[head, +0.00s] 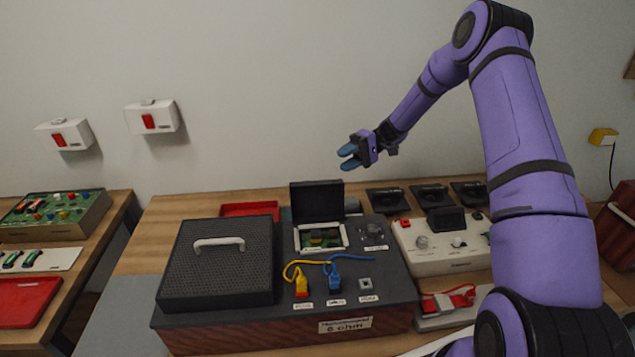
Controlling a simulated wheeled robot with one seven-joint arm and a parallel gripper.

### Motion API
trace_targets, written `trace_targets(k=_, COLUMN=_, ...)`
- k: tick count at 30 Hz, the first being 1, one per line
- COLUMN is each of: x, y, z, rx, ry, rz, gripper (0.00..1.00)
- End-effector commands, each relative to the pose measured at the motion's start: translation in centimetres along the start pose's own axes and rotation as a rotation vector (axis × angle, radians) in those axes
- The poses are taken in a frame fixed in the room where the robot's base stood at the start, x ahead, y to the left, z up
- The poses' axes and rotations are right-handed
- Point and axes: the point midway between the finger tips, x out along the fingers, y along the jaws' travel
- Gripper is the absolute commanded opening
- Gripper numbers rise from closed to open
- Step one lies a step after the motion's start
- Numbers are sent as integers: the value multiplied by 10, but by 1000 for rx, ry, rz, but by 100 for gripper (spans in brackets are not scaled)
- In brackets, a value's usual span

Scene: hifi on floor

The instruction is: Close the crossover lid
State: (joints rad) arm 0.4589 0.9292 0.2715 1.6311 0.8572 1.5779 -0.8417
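The crossover lid (317,201) is a dark panel standing raised at the back edge of the crossover opening. Below it, the white-framed opening (302,240) shows a green circuit board (324,237). The opening sits in the top of a dark box with wood-coloured sides and a label (345,325) on its front. My gripper (347,157) is in the air above and behind the box, up and to the right of the lid and apart from it. Its two blue-grey fingertips are spread with a gap between them, and nothing shows between them.
A black mesh cover with a white handle (219,242) lies left of the opening. Yellow (301,286) and blue (335,282) plugs with cables stand in front of it. A white control panel (440,242) and black trays (430,196) are to the right. A red tray (249,209) lies behind.

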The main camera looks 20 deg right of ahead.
Motion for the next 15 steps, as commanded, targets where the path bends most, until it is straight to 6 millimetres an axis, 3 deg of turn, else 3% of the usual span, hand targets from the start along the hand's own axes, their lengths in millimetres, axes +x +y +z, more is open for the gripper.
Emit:
trace_targets(k=1, x=-3, y=16, z=-6, rx=-6, ry=13, rz=-50, gripper=38)
trace_targets(k=6, x=-10, y=48, z=-17, rx=-35, ry=54, rz=-166, gripper=38)
trace_targets(k=15, x=-5, y=62, z=-23, rx=-56, ry=78, rz=-226, gripper=38)
